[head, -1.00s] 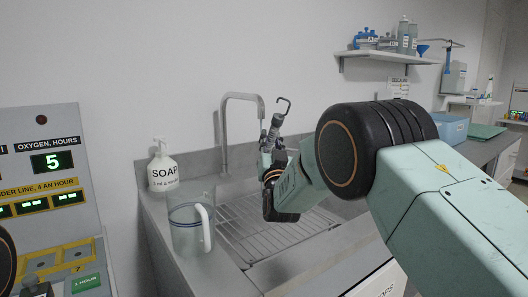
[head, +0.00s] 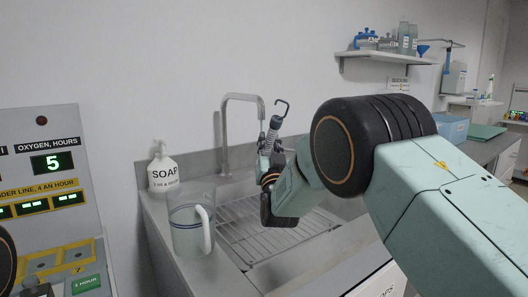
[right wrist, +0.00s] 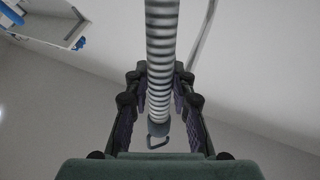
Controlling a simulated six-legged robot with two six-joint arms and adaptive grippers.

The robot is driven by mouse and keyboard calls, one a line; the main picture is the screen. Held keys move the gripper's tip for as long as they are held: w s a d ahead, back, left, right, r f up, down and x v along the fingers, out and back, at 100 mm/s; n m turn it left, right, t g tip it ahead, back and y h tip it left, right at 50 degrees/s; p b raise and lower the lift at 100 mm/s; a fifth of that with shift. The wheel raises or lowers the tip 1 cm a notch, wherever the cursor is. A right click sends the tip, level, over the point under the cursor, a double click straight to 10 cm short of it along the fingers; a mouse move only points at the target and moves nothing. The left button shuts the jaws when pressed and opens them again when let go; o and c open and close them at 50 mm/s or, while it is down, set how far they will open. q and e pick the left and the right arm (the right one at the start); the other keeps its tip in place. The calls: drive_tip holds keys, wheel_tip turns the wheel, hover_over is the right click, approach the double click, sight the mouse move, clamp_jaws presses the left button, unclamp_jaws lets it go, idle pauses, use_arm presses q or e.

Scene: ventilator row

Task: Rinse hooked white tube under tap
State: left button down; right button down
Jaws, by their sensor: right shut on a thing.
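The hooked white tube (head: 272,134) is ribbed, grey-white, with a dark hook at its upper end. My right gripper (head: 270,163) is shut on it and holds it nearly upright, leaning slightly right, above the sink (head: 250,232). In the right wrist view the ribbed tube (right wrist: 160,55) runs between the two fingers of the right gripper (right wrist: 160,98), with a small dark loop at its near end. The tap (head: 225,130) arches behind; its spout end is beside the tube's upper part in the picture. I cannot tell whether they touch or whether water runs.
A soap bottle (head: 163,170) and a clear jug (head: 187,235) with a white handle stand left of the sink. A panel (head: 40,150) reading oxygen hours 5 stands at far left. A wall shelf (head: 385,56) holds bottles. A blue box (head: 453,128) sits on the right counter.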

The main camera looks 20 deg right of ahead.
drive_tip(key=s+d+p, duration=0.1)
drive_tip(key=s+d, duration=0.1)
drive_tip(key=s, duration=0.5)
drive_tip(key=shift+d+p, duration=0.3)
drive_tip(key=shift+p, duration=0.05)
